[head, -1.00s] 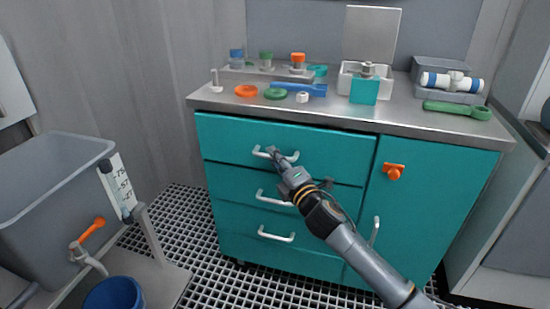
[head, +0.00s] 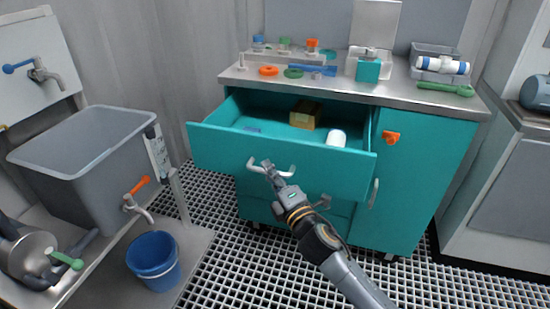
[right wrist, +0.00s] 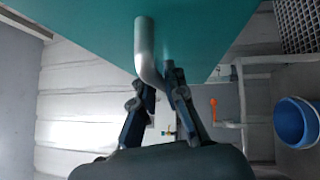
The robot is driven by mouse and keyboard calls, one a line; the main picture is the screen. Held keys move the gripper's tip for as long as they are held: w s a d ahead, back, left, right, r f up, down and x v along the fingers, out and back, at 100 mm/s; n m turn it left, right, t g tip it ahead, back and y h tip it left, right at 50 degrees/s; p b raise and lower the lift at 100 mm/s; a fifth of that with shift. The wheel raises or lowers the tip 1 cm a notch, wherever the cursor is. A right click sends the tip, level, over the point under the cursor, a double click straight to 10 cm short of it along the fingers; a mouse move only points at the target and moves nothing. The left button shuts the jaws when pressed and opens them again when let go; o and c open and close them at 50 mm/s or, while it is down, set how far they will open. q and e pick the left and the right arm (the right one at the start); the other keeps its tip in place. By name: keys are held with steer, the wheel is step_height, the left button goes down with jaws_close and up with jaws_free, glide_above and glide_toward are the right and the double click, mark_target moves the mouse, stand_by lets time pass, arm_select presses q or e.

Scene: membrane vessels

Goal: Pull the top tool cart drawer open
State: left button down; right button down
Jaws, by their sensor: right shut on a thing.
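The teal tool cart (head: 428,185) has its top drawer (head: 270,152) pulled well out. Inside the drawer are a yellow-brown box (head: 305,114), a white cylinder (head: 337,138) and a flat blue item (head: 252,129). My right gripper (head: 268,166) is shut on the drawer's white bar handle (head: 288,172). In the right wrist view the fingers (right wrist: 160,85) close around the bent end of the handle (right wrist: 146,50), below the teal drawer front (right wrist: 200,35). The lower drawers are partly hidden behind the open drawer and my arm. My left gripper does not show.
The cart's steel top (head: 400,88) carries rings, a green wrench (head: 446,89) and a teal block (head: 368,71). A grey tank (head: 85,150) with an orange-handled tap and a blue bucket (head: 153,258) stand at left. Grated floor (head: 235,265) is free before the cart.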

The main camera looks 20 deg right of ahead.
steer(key=shift+s+a, duration=0.6)
steer(key=shift+s, duration=0.3)
steer(key=shift+s+a, duration=0.6)
steer(key=shift+s, duration=0.3)
steer(key=c, duration=1.4)
jaws_free()
steer(key=shift+o, duration=0.2)
steer(key=shift+s, duration=0.1)
steer(key=v, duration=1.2)
steer(key=shift+d, duration=0.1)
